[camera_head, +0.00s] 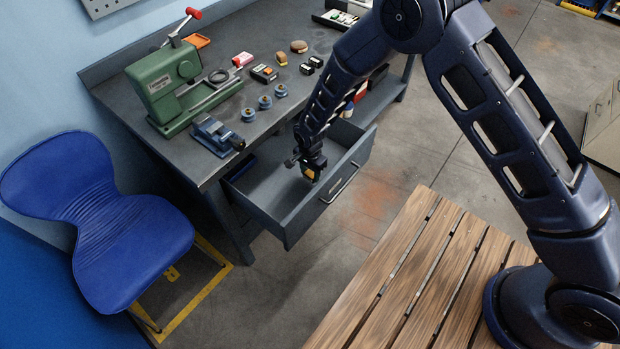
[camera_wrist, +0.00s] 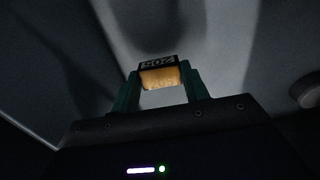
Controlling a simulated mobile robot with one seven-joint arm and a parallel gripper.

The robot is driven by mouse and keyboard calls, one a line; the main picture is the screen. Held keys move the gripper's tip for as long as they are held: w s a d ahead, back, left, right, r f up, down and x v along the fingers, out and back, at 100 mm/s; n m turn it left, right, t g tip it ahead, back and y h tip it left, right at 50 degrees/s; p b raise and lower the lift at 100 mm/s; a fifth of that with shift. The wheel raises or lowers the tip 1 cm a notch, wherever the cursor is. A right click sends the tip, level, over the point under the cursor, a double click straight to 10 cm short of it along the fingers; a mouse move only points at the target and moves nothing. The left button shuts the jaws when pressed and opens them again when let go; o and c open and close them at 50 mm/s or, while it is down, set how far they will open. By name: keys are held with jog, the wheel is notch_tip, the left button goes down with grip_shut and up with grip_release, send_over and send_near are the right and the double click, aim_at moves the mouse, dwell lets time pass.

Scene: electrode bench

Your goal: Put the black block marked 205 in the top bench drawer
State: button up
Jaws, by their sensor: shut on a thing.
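The top bench drawer (camera_head: 268,188) is pulled open below the workbench top. My gripper (camera_head: 314,172) is over the open drawer, near its front panel. In the wrist view my gripper (camera_wrist: 160,85) has its two green fingers shut on the black block marked 205 (camera_wrist: 157,62). The block has a black top with pale digits and a tan side facing the camera. The head view shows only a small part of the block at my fingertips. I cannot tell whether the block touches the drawer floor.
The workbench (camera_head: 215,98) carries a green press (camera_head: 165,85), a blue vise (camera_head: 215,133), blue round pieces (camera_head: 265,102) and several small blocks. A blue chair (camera_head: 125,235) stands at the left. A slatted wooden surface (camera_head: 400,270) is in front.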

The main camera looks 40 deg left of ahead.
aim_at(310, 174)
jog(key=shift+f, duration=1.95)
jog(key=shift+f, duration=0.1)
jog(key=o, duration=1.2)
notch_tip(310, 174, up, 12)
jog(key=shift+r, duration=0.1)
